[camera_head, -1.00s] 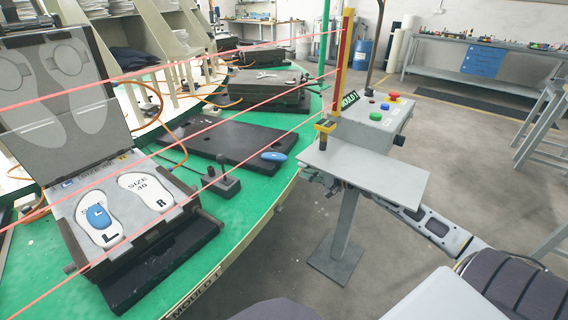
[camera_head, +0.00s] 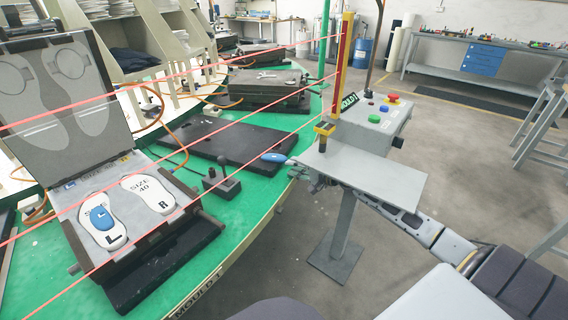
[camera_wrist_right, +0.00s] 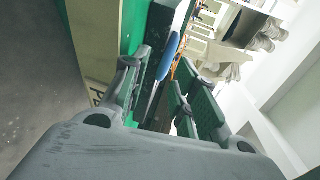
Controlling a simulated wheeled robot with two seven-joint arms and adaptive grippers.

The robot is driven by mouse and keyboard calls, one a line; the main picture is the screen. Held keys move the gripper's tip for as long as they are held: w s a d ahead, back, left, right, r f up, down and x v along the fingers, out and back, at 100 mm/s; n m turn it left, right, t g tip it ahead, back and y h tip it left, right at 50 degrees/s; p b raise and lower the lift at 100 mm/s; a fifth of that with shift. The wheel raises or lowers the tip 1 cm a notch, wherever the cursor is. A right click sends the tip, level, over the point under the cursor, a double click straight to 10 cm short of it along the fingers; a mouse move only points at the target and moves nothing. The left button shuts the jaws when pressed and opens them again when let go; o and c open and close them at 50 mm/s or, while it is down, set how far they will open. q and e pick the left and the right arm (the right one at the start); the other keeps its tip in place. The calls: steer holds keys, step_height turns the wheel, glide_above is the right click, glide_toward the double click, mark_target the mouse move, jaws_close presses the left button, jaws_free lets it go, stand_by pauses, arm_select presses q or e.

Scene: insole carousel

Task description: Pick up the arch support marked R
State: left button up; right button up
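A blue arch support (camera_head: 273,157) lies at the right edge of the black plate on the green table; any letter on it is unreadable. It also shows in the right wrist view (camera_wrist_right: 168,54). My right gripper (camera_head: 297,172) is just right of it, partly hidden by the grey stand's plate. In the wrist view my right gripper (camera_wrist_right: 164,64) is open, with the support seen between and beyond its fingertips. I cannot tell whether they touch it. Another blue support (camera_head: 101,217) lies on the L insole (camera_head: 108,236). The R insole (camera_head: 150,193) is bare. My left gripper is not in view.
The grey stand (camera_head: 350,172) with its control box (camera_head: 372,118) and yellow post stands close to my right arm. Red beams cross above the table. A small joystick box (camera_head: 222,184) sits on the green table (camera_head: 240,212) near the black plate (camera_head: 226,136).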

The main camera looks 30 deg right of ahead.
mark_target(279, 162)
steer(key=shift+w+a, duration=0.2)
steer(key=shift+w, duration=0.35)
steer(key=shift+w+a+f, duration=0.2)
steer(key=shift+w, duration=0.25)
steer(key=shift+w+a+f+b, duration=0.15)
steer(key=shift+w+a+b, duration=0.2)
steer(key=shift+w, duration=0.45)
steer(key=shift+w+a, duration=0.1)
steer(key=shift+w, duration=0.1)
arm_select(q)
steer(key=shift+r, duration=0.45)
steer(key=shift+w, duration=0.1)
